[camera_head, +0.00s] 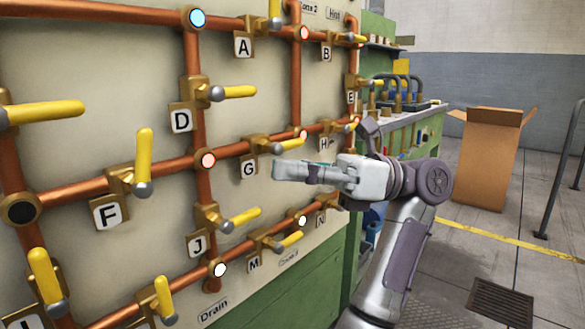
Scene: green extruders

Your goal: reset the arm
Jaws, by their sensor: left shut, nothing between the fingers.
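My left gripper (282,171) is in front of the pipe panel (250,60), just below the yellow handle of valve G (287,145). Its fingers are together and hold nothing. I cannot tell whether it touches the panel or the handle. My left arm (400,255) rises from the bottom of the view and bends toward the panel. My right gripper is not in view.
Copper pipes (80,191) carry several yellow-handled valves with letter tags, including valve F (143,165) and valve D (235,92). An open cardboard box (487,155) stands at the right. A floor drain (500,299) and a metal rail (562,180) are also at right.

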